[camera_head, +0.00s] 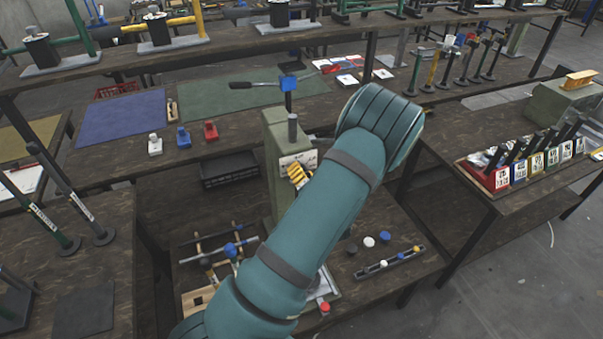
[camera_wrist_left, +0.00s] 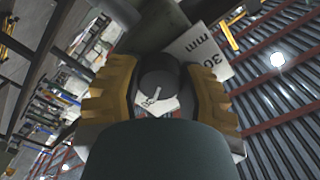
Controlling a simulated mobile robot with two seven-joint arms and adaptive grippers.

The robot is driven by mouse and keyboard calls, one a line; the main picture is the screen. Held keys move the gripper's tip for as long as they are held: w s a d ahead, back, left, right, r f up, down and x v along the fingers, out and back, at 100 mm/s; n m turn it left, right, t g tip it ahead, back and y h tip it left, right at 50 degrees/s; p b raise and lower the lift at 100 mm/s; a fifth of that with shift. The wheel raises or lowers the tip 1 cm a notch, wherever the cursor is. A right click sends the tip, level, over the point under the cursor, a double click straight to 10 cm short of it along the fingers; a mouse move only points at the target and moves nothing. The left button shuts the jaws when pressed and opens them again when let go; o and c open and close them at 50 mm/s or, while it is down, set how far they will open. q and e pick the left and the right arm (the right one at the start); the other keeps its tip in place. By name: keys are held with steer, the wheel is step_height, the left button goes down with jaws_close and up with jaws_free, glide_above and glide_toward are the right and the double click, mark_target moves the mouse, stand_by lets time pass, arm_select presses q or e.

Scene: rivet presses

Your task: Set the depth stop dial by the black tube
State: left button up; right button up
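My left gripper (camera_head: 298,177), with ribbed yellow fingers, is at the front of the green press in the middle of the head view. In the left wrist view its fingers (camera_wrist_left: 165,95) stand on both sides of a round black dial (camera_wrist_left: 153,92) with a white mark. Whether they touch it is unclear. A white plate reading "30 mm" (camera_wrist_left: 202,54) is beside the dial. In the head view my arm hides the dial. Several black tubes are in view, such as one on a back stand (camera_head: 39,50); which one is meant is unclear. My right gripper is out of view.
The press (camera_head: 277,150) has a blue-headed lever (camera_head: 288,84) on top. Loose parts and a small rail (camera_head: 390,262) lie on the front bench. A rack of labelled tools (camera_head: 510,178) stands on the right table. Blue and green mats lie behind the press.

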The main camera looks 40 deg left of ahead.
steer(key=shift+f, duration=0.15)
arm_select(q)
steer(key=n+b, duration=0.2)
steer(key=n, duration=0.1)
steer(key=shift+f+b, duration=0.1)
steer(key=shift+b, duration=0.2)
steer(key=n+b, duration=0.4)
steer(key=n, duration=0.1)
steer(key=shift+n+b, duration=1.15)
steer(key=shift+n, duration=0.75)
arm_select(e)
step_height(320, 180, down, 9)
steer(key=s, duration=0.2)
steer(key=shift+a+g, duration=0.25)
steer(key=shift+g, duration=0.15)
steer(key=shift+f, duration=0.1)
arm_select(q)
steer(key=o, duration=1.2)
